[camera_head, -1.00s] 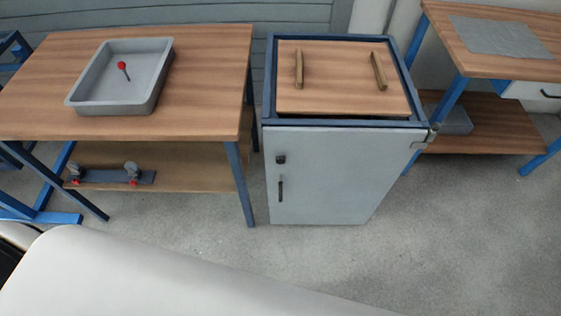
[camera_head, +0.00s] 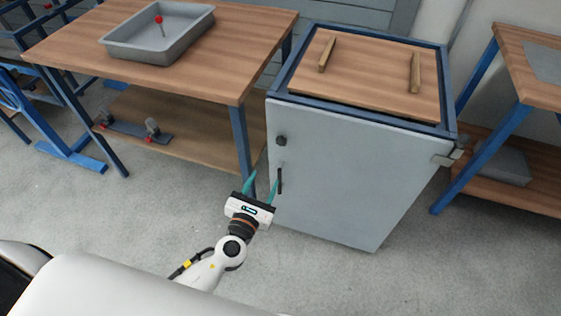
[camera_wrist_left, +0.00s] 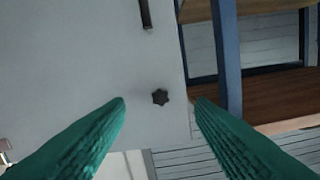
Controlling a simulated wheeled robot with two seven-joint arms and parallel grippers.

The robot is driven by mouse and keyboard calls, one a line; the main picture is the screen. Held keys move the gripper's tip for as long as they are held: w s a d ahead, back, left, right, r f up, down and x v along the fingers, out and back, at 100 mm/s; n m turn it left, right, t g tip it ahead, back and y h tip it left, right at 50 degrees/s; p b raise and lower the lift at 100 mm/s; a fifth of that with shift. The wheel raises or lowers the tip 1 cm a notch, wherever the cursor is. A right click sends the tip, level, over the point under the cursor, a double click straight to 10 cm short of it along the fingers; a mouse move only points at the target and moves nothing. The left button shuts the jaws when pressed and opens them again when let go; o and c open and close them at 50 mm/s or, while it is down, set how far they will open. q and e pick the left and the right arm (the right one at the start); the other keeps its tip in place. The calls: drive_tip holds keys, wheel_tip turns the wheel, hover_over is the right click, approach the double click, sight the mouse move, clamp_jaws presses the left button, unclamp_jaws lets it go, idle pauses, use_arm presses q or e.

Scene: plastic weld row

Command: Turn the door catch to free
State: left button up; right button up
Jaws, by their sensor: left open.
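The door catch (camera_head: 281,141) is a small dark star-shaped knob on the pale grey cabinet door (camera_head: 345,180), near the door's left edge and above the black bar handle (camera_head: 280,181). The door looks closed. My left gripper (camera_head: 263,178) has two teal fingers, open and empty, in front of the door's left edge near the handle. In the left wrist view the catch (camera_wrist_left: 160,97) shows between the fingertips, apart from both. The handle (camera_wrist_left: 145,14) is at that view's top. My right gripper is not in view.
A workbench (camera_head: 225,75) with a grey tray (camera_head: 160,55) stands left of the cabinet; its lower shelf (camera_head: 190,135) holds a fixture. The cabinet has a wooden top (camera_head: 370,75) with two bars. Another bench (camera_head: 510,85) stands at right. The floor in front is clear.

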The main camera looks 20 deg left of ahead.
sight(280, 143)
use_arm(q)
drive_tip(key=shift+m+t, duration=0.3)
drive_tip(key=shift+m, duration=0.3)
drive_tip(key=w, duration=0.4)
drive_tip(key=w+r, duration=0.1)
drive_tip(key=w, duration=0.7)
drive_tip(key=shift+d+r, duration=0.3)
drive_tip(key=shift+r, duration=0.1)
drive_tip(key=shift+c, duration=0.6)
drive_tip(key=c, duration=0.8)
